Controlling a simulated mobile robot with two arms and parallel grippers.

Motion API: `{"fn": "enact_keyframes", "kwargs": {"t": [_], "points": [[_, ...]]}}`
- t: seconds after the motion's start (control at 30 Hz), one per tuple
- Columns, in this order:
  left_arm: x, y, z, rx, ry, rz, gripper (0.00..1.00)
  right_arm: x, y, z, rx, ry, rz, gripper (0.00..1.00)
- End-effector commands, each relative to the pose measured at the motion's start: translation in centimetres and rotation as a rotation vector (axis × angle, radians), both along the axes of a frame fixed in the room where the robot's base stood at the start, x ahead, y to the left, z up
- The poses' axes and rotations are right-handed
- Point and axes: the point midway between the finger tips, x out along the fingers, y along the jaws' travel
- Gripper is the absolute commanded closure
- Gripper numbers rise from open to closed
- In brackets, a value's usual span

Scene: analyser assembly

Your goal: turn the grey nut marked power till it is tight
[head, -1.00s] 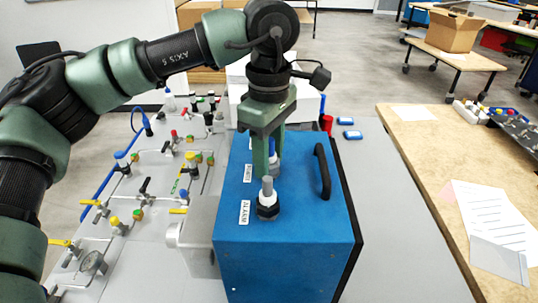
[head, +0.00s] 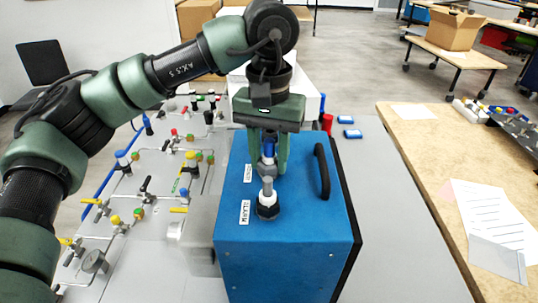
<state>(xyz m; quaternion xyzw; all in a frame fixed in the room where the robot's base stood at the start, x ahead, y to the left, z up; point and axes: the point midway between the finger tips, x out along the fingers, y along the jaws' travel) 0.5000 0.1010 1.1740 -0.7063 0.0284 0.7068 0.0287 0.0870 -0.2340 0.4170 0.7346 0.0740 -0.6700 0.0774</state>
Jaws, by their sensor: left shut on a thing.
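The blue analyser box (head: 290,250) stands on the grey bench. My left gripper (head: 267,165) points down over its top, with one finger on each side of the fitting beside the rear label (head: 248,173), which is too small to read surely. It is shut on the grey nut there, which the fingers partly hide. In front stands a second fitting (head: 267,200), a grey stem with a dark nut, beside the label ALARM (head: 245,212). My right gripper is not in view.
A black handle (head: 322,172) rises from the box top, right of the fittings. A panel of pipes and valves (head: 150,190) lies to the left. A wooden table (head: 440,160) with papers stands on the right. The grey bench right of the box is clear.

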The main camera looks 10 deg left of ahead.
Motion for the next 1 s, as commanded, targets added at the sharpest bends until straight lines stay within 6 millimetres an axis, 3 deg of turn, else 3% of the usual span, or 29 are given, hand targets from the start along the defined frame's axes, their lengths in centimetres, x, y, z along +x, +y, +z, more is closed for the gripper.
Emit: {"fn": "enact_keyframes", "kwargs": {"t": [0.4,0.53,0.77,0.8,0.83,1.0], "points": [[0.02,0.00,0.11,-0.003,-0.002,-0.669,1.00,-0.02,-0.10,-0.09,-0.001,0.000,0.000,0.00],[0.04,0.00,0.14,-0.002,-0.003,-0.764,1.00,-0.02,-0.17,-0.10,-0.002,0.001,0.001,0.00],[0.06,0.01,0.19,-0.002,-0.004,-0.774,1.00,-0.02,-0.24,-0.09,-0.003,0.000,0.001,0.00],[0.06,0.01,0.19,-0.002,-0.004,-0.773,0.56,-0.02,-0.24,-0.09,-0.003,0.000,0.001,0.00],[0.06,0.01,0.19,-0.002,-0.004,-0.773,0.51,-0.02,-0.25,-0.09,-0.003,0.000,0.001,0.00],[0.04,0.01,0.12,-0.001,-0.002,-0.772,0.51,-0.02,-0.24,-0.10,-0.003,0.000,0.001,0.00]]}}
